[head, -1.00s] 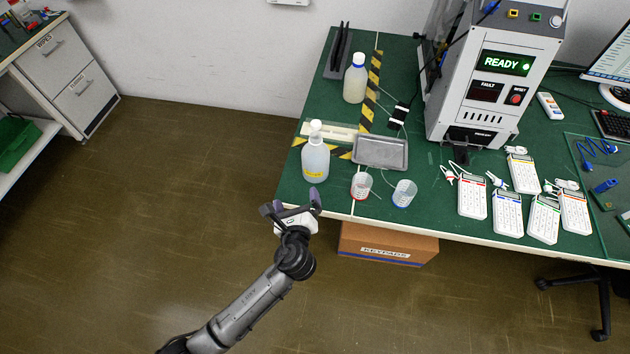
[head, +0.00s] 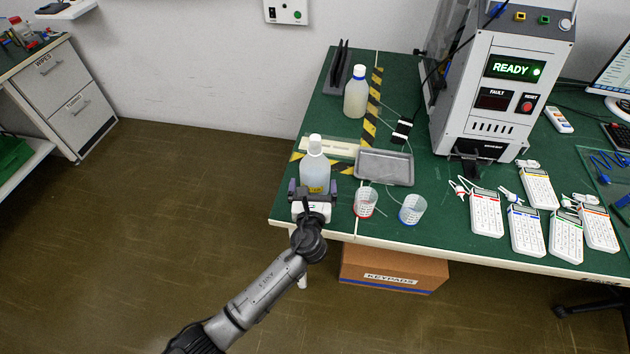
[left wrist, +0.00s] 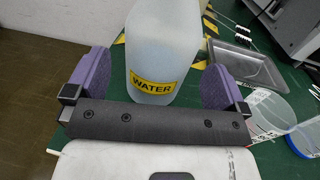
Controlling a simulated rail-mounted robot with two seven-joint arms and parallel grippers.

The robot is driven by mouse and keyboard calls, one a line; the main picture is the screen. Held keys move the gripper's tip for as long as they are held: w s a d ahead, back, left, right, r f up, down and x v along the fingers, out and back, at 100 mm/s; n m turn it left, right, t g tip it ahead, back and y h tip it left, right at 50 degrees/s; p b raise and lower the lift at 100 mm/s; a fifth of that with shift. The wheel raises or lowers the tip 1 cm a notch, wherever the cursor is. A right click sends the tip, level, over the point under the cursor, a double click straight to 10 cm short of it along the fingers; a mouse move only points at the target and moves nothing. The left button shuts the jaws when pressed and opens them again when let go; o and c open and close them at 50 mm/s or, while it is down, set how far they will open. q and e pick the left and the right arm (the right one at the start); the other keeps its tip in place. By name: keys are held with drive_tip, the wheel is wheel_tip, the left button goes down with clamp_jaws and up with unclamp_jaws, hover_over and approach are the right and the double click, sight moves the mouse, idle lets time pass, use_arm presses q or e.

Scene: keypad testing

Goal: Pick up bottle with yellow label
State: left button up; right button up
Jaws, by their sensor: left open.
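The bottle with the yellow label (head: 315,170) stands upright near the left front corner of the green table, with a white cap. In the left wrist view the bottle (left wrist: 160,45) shows its yellow label reading WATER. My left gripper (head: 313,190) is open at the bottle's near side. In the left wrist view its two purple finger pads (left wrist: 155,78) stand apart, one on each side of the bottle, with gaps visible. The label is partly hidden by the gripper in the head view. My right gripper is not in view.
A grey metal tray (head: 385,168), a red-marked cup (head: 366,203) and a blue-marked cup (head: 412,210) are right of the gripper. Several keypads (head: 486,212) lie farther right. Floor to the left is clear.

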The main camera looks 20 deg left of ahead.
sight(315, 171)
use_arm(q)
drive_tip(key=shift+w+a+b, duration=0.2)
drive_tip(key=shift+w+b, duration=0.15)
drive_tip(key=shift+w, duration=0.35)
drive_tip(key=shift+b+x, duration=0.85)
drive_tip(key=shift+x, duration=1.25)
drive_tip(key=shift+d+r, duration=0.1)
